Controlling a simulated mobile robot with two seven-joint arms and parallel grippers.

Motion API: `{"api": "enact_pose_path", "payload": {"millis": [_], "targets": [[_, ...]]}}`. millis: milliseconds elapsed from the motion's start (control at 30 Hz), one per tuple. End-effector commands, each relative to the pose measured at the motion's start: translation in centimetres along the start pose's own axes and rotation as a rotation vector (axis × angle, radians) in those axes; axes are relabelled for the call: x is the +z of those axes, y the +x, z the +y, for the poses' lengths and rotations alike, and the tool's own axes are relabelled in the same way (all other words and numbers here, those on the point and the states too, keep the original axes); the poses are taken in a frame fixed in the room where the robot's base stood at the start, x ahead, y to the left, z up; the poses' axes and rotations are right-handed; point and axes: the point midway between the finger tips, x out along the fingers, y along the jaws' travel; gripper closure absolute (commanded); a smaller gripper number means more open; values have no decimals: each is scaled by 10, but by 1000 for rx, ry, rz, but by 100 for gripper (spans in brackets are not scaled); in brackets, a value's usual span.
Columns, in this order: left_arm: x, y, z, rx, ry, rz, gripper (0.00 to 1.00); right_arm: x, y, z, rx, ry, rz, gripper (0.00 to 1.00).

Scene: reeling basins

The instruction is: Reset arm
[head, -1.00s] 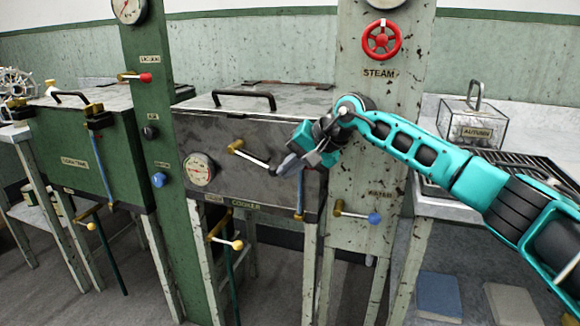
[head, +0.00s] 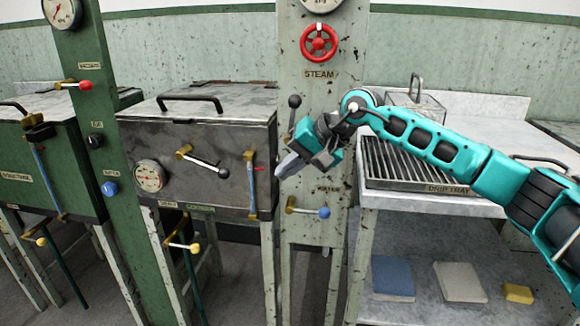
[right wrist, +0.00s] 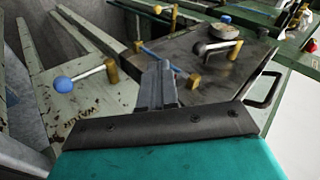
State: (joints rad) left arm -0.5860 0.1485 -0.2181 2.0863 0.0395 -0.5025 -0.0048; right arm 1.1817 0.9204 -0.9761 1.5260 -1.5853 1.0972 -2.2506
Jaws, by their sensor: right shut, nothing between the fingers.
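My right arm comes in from the right in the head view. Its teal and grey right gripper (head: 284,172) is shut and empty, in front of the speckled post (head: 318,140) marked STEAM and just right of the grey cooker box (head: 225,140). In the right wrist view the shut fingers (right wrist: 158,85) point toward the cooker (right wrist: 205,62) and a lever with a black knob. I cannot tell whether the fingertips touch anything. My left gripper is in neither current view.
A red valve wheel (head: 319,43) sits on the post, and a blue-knobbed lever (head: 308,209) juts out lower down. A pressure gauge (head: 150,175) is on the cooker. A drip tray (head: 415,165) lies on the bench at right. Coloured blocks lie on the shelf below.

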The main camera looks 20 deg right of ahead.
Motion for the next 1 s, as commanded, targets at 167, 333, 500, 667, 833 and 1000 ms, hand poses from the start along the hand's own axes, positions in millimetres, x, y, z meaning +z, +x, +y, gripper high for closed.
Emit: {"api": "enact_pose_path", "payload": {"millis": [167,333,500,667,833,1000], "targets": [[0,0,0,0,0,0,100,1,-3,3,0,-1,0,100],[0,0,0,0,0,1,100,1,-3,3,0,-1,1,100],[0,0,0,1,0,1,100,1,-3,3,0,-1,1,100],[0,0,0,1,0,1,100,10,6,-2,-30,35,-24,100],[-1,0,1,2,0,2,100,69,48,-32,-226,337,-199,100],[-1,-1,1,2,0,3,100,139,77,-74,-468,929,-509,100]]}}
